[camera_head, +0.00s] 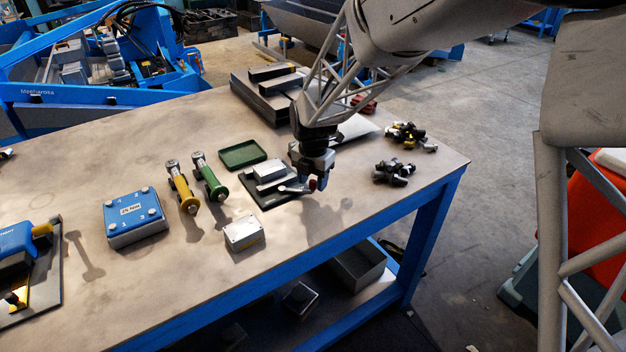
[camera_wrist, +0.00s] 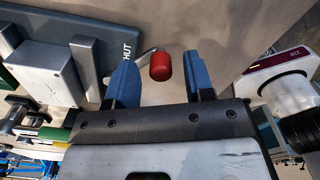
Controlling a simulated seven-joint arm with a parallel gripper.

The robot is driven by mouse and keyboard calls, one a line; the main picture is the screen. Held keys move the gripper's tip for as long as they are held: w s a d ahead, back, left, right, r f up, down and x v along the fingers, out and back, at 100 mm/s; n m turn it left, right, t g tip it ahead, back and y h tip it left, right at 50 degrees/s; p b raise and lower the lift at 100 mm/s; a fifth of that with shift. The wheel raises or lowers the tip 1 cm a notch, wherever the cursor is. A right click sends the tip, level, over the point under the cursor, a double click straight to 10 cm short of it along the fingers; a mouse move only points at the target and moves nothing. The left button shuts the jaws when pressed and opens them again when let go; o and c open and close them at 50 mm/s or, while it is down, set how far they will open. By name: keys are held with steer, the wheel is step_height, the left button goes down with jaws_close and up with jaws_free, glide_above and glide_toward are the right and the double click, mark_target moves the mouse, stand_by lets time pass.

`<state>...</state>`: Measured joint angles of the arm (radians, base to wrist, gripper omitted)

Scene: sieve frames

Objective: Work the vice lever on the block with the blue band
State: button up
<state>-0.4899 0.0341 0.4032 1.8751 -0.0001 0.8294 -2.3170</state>
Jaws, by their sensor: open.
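The vice (camera_head: 272,174) stands on a dark base plate on the bench, and its lever ends in a red knob (camera_head: 313,184). In the wrist view the vice's grey blocks (camera_wrist: 42,72) are at the left, beside plate lettering that seems to read "SHUT". The lever's red knob (camera_wrist: 161,66) lies between the blue fingers of my gripper (camera_wrist: 160,74), with a gap on both sides. My gripper (camera_head: 311,178) is open, pointing down at the lever end. I cannot make out a blue band on any block here.
A green tray (camera_head: 242,154), yellow and green handled tools (camera_head: 209,178), a blue-topped box (camera_head: 136,217) and a grey box (camera_head: 244,233) stand left of the vice. Dark knobbed parts (camera_head: 394,172) lie to the right. The bench front near my gripper is clear.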

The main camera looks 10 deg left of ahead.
steer(key=shift+r, duration=3.8)
steer(key=shift+d+r, duration=0.1)
steer(key=shift+d, duration=0.1)
steer(key=s+d+r+m+t, duration=0.1)
steer(key=s+d+r+m, duration=0.4)
steer(key=d+m, duration=0.4)
steer(key=s+d+r+m, duration=0.3)
steer(key=s+d+m, duration=0.35)
steer(key=d, duration=0.45)
steer(key=s+d+m, duration=0.6)
steer(key=s+m, duration=0.2)
steer(key=s, duration=0.2)
steer(key=s+d+m+t, duration=0.1)
steer(key=s+d+m, duration=0.5)
steer(key=s+m, duration=0.3)
steer(key=shift+s+d+f+t, duration=0.15)
steer(key=shift+s+d+t, duration=0.15)
steer(key=shift+s, duration=0.25)
